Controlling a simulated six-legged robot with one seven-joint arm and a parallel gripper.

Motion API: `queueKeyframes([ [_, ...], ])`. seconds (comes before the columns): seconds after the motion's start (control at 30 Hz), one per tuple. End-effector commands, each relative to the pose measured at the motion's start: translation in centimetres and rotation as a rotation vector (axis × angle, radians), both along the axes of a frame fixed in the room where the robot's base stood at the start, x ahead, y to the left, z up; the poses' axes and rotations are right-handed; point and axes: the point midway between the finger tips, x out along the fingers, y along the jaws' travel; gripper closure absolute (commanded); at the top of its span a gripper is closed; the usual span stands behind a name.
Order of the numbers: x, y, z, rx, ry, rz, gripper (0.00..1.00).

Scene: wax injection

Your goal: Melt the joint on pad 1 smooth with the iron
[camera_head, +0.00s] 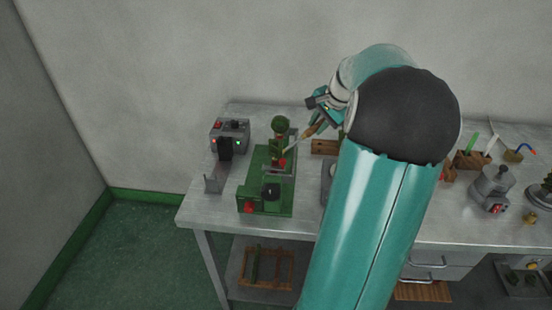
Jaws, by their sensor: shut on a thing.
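My gripper (321,114) is shut on the iron (313,130), held by its brownish handle above the back of the bench. The iron slants down to the left, and its thin tip reaches toward the middle of a green fixture (249,187). A small yellow-green piece and a red piece (282,163) show near the tip. I cannot tell whether the tip touches them. Pad 1 and its joint are too small to make out. My own arm hides part of the bench to the right of the fixture.
A grey box with lights (230,126) stands left of the fixture on the metal bench (198,205). A wooden block (323,146) is behind. A grey pot (491,187) and a wooden rack with coloured tools (470,160) stand at right. A wooden frame (282,268) lies on the lower shelf.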

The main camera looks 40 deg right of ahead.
Motion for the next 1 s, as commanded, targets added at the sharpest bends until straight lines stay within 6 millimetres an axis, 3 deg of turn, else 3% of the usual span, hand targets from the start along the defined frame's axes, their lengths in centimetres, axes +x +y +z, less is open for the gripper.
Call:
queueKeyframes([
  [1.0, 0.22, 0.63, -0.19, 0.0, -0.001, 0.002, 1.0],
])
